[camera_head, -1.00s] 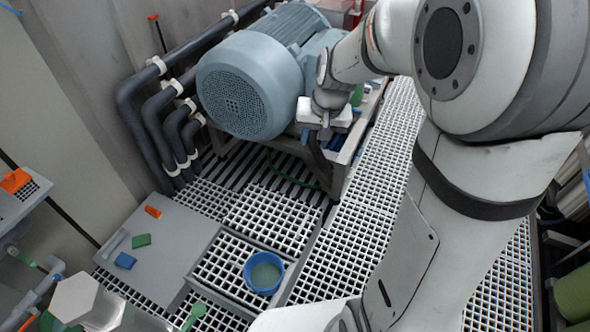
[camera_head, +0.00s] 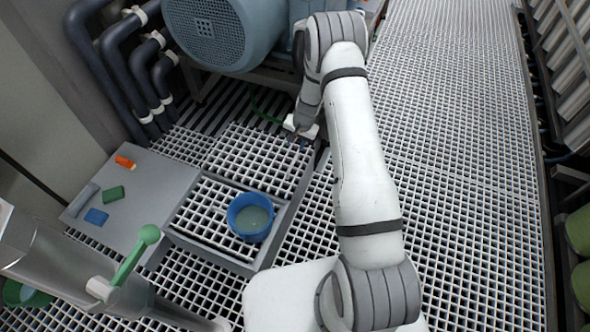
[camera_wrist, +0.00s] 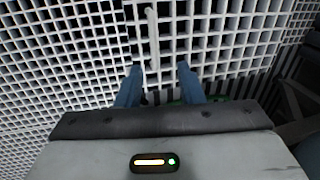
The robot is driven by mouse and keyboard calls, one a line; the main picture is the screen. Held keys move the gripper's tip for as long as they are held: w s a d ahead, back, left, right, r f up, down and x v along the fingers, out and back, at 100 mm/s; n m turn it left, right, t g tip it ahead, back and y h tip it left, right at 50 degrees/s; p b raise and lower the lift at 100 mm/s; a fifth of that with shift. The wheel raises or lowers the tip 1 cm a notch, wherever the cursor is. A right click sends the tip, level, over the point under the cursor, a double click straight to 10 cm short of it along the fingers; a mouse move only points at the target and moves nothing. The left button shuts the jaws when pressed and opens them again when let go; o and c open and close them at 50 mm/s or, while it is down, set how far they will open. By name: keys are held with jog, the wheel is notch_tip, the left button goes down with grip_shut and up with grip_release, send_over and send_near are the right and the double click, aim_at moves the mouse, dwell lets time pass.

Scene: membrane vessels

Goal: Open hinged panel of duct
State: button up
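My gripper (camera_head: 298,140) hangs over the floor grating beside the duct opening, below the big motor. In the wrist view my gripper (camera_wrist: 159,70) shows two blue fingers apart, with nothing between them. A pale bar (camera_wrist: 152,40) lies over the grating just beyond the fingertips; I cannot tell whether it belongs to a panel. A flat grey panel (camera_head: 165,190) with a bar handle (camera_head: 80,200) lies on the floor at left. Beside it is a framed grating section (camera_head: 190,218). Which of these is the duct's hinged panel is unclear, and no panel stands visibly raised.
A blue bucket (camera_head: 236,228) stands on the framed grating. Orange (camera_head: 125,162), green (camera_head: 113,193) and blue (camera_head: 96,216) blocks lie on the grey panel. A blue-grey motor (camera_head: 215,35) and dark pipes (camera_head: 100,60) stand behind. Grating at right (camera_head: 450,150) is clear.

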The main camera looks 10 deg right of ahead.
aim_at(292, 165)
jog(key=b+x, duration=0.1)
jog(key=x, duration=0.3)
jog(key=b+x, duration=0.1)
jog(key=x, duration=0.3)
jog(key=s+d+b+x, duration=0.1)
jog(key=x, duration=0.4)
jog(key=shift+d+f, duration=0.1)
jog(key=shift+d, duration=0.05)
jog(key=shift+c, duration=0.4)
grip_shut()
